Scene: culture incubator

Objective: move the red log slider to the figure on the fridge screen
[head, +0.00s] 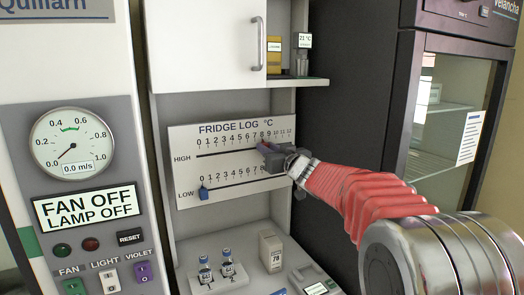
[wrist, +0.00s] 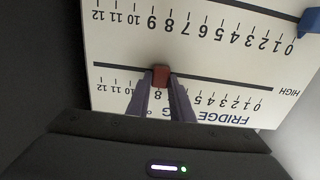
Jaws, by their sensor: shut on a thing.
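The red slider (wrist: 160,75) is on the HIGH line of the white FRIDGE LOG °C board (head: 182,147). In the upside-down wrist view it stands at about the 8 mark. My gripper (wrist: 161,84) is shut on it, with a finger on each side. In the head view my gripper (head: 266,148) reaches the board from the right and largely hides the slider. The dark fridge (head: 400,110) stands at the right. Its small screen (head: 464,14) is at the top edge, and I cannot read its figure.
A blue slider (head: 203,193) is at 0 on the LOW line; it also shows in the wrist view (wrist: 310,20). Vials (head: 228,267) and a white box marked 78 (head: 271,251) stand below the board. A 21 °C display (head: 303,41) is on the shelf above.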

